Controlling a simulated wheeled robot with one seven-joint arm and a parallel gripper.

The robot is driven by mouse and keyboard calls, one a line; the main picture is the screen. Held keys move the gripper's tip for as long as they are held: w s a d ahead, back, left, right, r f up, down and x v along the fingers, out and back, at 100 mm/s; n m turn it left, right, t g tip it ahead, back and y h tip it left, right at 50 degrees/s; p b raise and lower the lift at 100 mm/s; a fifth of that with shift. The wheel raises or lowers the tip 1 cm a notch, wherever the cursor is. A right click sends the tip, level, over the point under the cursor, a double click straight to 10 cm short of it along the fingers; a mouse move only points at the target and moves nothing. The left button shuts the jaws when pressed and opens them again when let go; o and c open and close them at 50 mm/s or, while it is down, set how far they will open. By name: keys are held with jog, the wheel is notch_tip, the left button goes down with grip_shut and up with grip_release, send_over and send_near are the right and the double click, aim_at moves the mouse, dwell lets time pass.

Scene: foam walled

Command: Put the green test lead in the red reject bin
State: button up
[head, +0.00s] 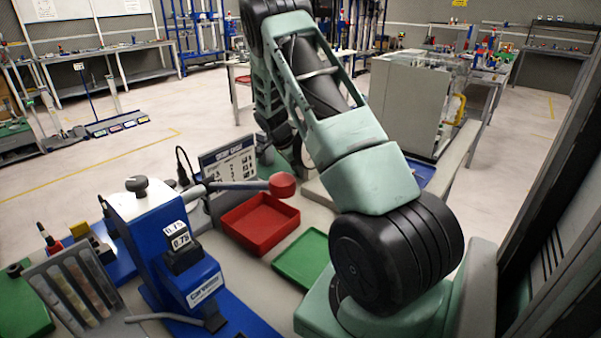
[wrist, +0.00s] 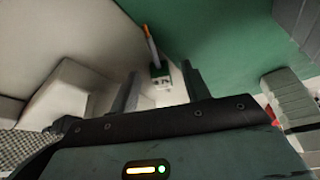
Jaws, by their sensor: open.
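The red reject bin (head: 262,223) is a shallow open red tray on the bench in the head view; its visible floor looks empty. My gripper (wrist: 160,72) is open in the wrist view, its two dark fingers apart. Beyond and between the fingertips is a small dark piece (wrist: 159,70) with a thin grey and orange stick rising from it. I cannot tell whether this is the green test lead. No green test lead can be clearly made out in the head view, where my arm hides part of the bench and my gripper is not seen.
A green tray (head: 301,260) lies right of the red bin. A blue press (head: 178,250) with a red-knobbed lever stands left of it, the knob (head: 282,185) above the bin's back edge. A printed board (head: 229,168) stands behind. A green surface (wrist: 225,45) fills the wrist view's upper right.

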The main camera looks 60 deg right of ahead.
grip_shut()
jog(key=shift+r, duration=0.1)
